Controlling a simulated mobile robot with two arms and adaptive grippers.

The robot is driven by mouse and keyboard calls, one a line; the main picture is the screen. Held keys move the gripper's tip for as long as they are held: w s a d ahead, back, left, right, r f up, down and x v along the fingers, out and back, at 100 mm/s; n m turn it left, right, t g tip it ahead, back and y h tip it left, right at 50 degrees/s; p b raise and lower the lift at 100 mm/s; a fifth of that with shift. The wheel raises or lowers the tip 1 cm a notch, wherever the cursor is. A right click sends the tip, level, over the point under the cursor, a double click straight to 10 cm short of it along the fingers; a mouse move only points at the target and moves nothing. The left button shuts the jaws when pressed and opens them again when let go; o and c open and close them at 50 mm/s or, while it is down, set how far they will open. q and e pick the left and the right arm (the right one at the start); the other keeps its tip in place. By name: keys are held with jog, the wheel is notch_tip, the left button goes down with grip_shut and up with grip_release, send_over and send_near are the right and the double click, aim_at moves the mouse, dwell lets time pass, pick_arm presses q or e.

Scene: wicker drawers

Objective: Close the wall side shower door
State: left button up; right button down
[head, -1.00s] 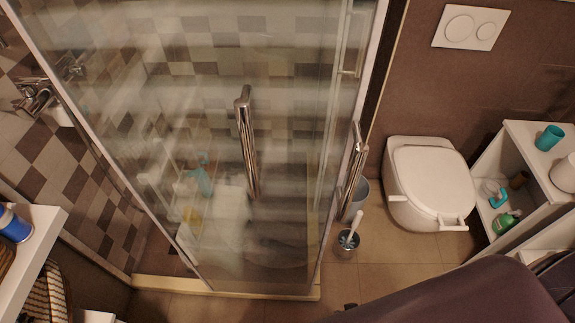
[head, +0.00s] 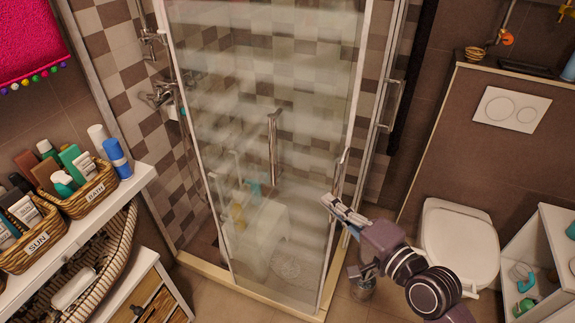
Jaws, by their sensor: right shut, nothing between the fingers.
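The glass shower enclosure stands in the middle of the head view. Its front glass pane (head: 305,85) has a white-edged frame and a vertical chrome handle (head: 273,150). A second chrome handle (head: 340,172) shows at the right corner, beside the side glass, which I see nearly edge-on. My right gripper (head: 334,207) comes in from the lower right, shut and empty. Its fingertips overlap the pane's right edge just below the corner handle. I cannot tell whether they touch it. The left side of the enclosure, near the tap wall, looks unglazed. My left gripper is out of view.
The toilet (head: 458,240) stands on the right, beside white shelves (head: 550,245). A toilet brush holder (head: 362,288) is partly hidden below my right gripper. A white shelf unit (head: 135,182) with baskets of bottles is at the left. A low sill (head: 205,270) edges the shower.

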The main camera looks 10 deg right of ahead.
notch_tip(320, 180, up, 5)
jog(key=m+t, duration=0.1)
jog(key=p, duration=0.4)
send_near(304, 158)
jog(key=w+a+r, duration=0.3)
jog(key=w+a, duration=0.2)
jog(key=a, duration=0.1)
jog(key=a+p, duration=0.1)
jog(key=a, duration=0.1)
jog(key=shift+w+y, duration=0.4)
jog(key=shift+w+a, duration=0.1)
